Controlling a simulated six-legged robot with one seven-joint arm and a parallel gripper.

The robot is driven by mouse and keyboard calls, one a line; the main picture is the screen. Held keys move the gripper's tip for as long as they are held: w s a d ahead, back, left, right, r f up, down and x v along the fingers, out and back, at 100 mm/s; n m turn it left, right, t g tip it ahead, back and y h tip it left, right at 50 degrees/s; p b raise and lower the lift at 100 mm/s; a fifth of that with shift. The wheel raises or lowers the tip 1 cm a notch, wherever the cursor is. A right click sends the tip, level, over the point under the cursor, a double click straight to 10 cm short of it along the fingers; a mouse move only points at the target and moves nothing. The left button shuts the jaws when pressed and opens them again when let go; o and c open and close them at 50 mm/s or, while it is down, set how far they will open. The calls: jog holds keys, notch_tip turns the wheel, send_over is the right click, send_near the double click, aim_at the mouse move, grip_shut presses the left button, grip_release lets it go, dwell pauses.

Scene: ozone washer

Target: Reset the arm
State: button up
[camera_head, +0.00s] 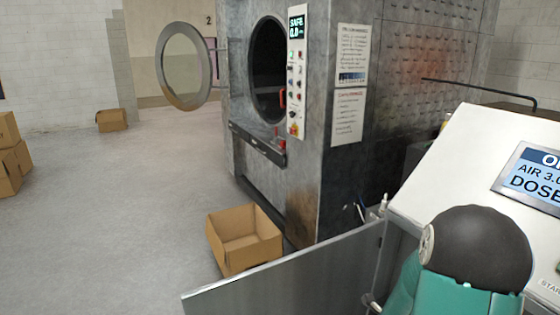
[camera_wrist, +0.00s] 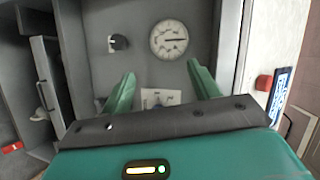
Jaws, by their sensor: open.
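My gripper (camera_wrist: 162,88) shows in the wrist view with its two green fingers spread apart and nothing between them. It faces a grey panel with a round dial gauge (camera_wrist: 169,40) and a dark knob (camera_wrist: 118,43). A pale label (camera_wrist: 160,98) shows between the fingers, partly hidden by the gripper's dark bar. In the head view, part of my green and black arm is at the lower right, in front of the white console (camera_head: 455,150). The fingers are not visible there.
A metal door panel (camera_head: 290,278) stands open across the lower middle. The large washer (camera_head: 345,190) has its round door (camera_head: 186,66) swung open. An open cardboard box (camera_head: 243,238) sits on the floor before it. The floor at left is mostly clear, with boxes (camera_head: 10,160) at the edge.

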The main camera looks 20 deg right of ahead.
jog(key=w+a+r+n+t+y, duration=0.1)
jog(key=w+a+r+n+y, duration=0.15)
jog(key=a+r+n, duration=0.35)
jog(key=w+a+r+n+y, duration=0.2)
jog(key=a+n+y, duration=0.2)
jog(key=a, duration=0.5)
jog(key=w+a+r+n+t+y, duration=0.1)
jog(key=w+a+r+n+y, duration=0.2)
jog(key=a, duration=0.4)
jog(key=s+a+r+n+g+y, duration=0.1)
jog(key=s+a+r+n+g, duration=0.1)
jog(key=s+a+n, duration=0.5)
jog(key=s+a+r+n+g+y, duration=0.2)
jog(key=s+a+r+n, duration=0.3)
jog(key=s+a+n, duration=0.3)
jog(key=s, duration=0.3)
jog(key=shift+s+a+r+g, duration=0.15)
jog(key=shift+s+a+g, duration=0.15)
jog(key=shift+s, duration=0.1)
jog(key=shift+y, duration=0.25)
jog(key=c, duration=0.5)
jog(key=shift+w, duration=0.15)
jog(key=shift+c, duration=0.2)
